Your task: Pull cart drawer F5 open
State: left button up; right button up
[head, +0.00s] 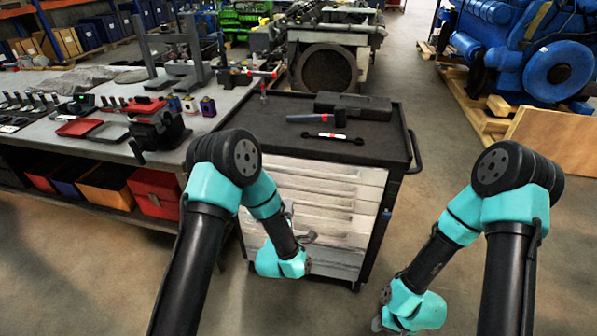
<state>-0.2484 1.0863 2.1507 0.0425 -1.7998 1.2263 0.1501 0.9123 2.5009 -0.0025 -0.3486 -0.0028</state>
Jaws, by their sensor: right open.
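The tool cart (395,170) stands in the middle of the head view, with a stack of pale, wide drawers (335,190) facing me. The drawers look shut, and no label is readable, so I cannot tell which is F5. My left gripper (298,228) is in front of the drawer fronts at their left-middle part. It is partly hidden by my own arm, and I cannot tell whether it touches a drawer. My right gripper (378,323) is low, to the right of the cart near the floor. It is open, mostly hidden behind its wrist, and apart from the cart.
On the cart top lie a dark case (352,106), a dark-handled tool (310,118) and a black wrench-like tool (332,136). A workbench (60,150) with parts stands close on the left. A blue engine (540,60) sits on a pallet at right. Floor right of the cart is clear.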

aim_at(299, 171)
pick_arm(q)
jog(key=x, duration=1.6)
jog(key=shift+w+r, duration=0.15)
jog(key=shift+w, duration=0.1)
jog(key=shift+d, duration=0.1)
grip_shut()
